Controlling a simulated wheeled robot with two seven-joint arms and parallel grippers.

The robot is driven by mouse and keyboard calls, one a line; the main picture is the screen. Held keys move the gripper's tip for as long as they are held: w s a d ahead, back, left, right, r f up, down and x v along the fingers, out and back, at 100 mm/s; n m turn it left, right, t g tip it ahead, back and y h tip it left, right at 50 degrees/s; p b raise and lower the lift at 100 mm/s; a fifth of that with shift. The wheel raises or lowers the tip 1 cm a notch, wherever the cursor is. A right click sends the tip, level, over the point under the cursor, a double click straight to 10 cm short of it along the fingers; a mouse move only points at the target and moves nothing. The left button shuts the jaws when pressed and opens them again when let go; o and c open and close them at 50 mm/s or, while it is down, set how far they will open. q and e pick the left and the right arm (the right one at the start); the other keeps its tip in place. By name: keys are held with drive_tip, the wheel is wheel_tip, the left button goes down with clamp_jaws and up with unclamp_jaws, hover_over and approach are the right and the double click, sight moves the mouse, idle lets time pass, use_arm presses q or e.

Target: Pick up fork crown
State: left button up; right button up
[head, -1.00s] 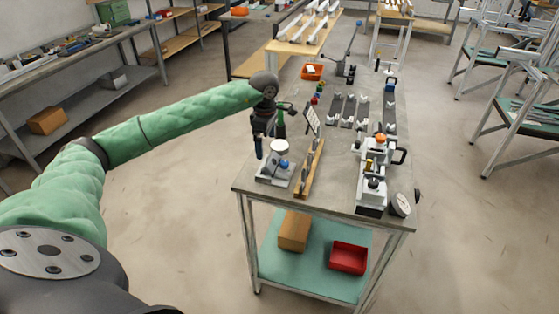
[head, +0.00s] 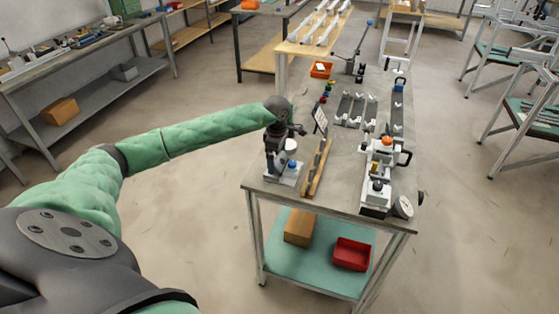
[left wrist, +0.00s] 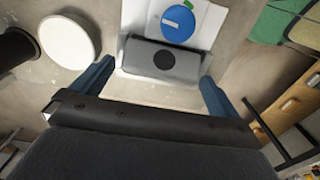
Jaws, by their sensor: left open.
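A grey block with a round dark hole, which looks like the fork crown (left wrist: 165,60), sits at the near edge of a pale fixture in the left wrist view. A blue knob (left wrist: 178,23) is just beyond it; this knob also shows in the head view (head: 292,164). My left gripper (left wrist: 156,74) is open, pointing down, with one blue finger on each side of the block. I cannot tell whether the fingers touch it. In the head view my left gripper (head: 271,168) is low beside the fixture and hides most of the block. My right gripper is not in view.
A white round-topped part (left wrist: 70,40) stands close left of the fingers. A wooden rack (head: 317,170) is right of the fixture. A white clamp device (head: 378,185) and a dial gauge (head: 403,207) stand at the bench's right. Bare bench top (head: 343,180) lies between.

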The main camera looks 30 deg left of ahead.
use_arm(q)
drive_tip(key=shift+f, duration=0.1)
drive_tip(key=c, duration=0.9)
drive_tip(key=shift+c, duration=0.8)
